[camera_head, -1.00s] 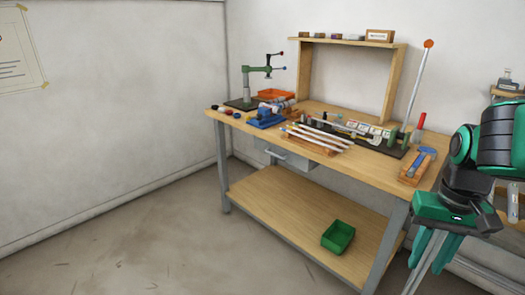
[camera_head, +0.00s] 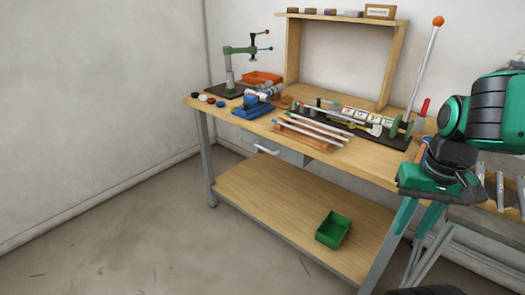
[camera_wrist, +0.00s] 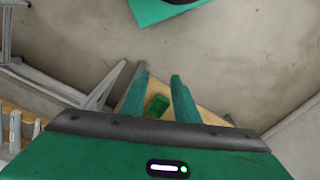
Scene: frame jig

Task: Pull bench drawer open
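The bench drawer (camera_head: 285,150) is a grey box under the front edge of the wooden workbench (camera_head: 230,122), left of its middle. Its front carries a pale bar handle (camera_head: 266,149). The drawer looks shut, but I cannot tell exactly. My gripper (camera_head: 415,232) hangs at the right in the head view, pointing down, well apart from the drawer and handle. In the wrist view my gripper (camera_wrist: 160,90) has its two green fingers spread with nothing between them touching. The drawer does not show clearly in the wrist view.
A green bin (camera_head: 333,230) sits on the bench's lower shelf (camera_head: 270,205). The benchtop holds a green drill press (camera_head: 232,65), a blue vise (camera_head: 254,107), an orange tray (camera_head: 262,78) and several rods (camera_head: 315,130). The floor (camera_head: 120,240) left and in front is clear.

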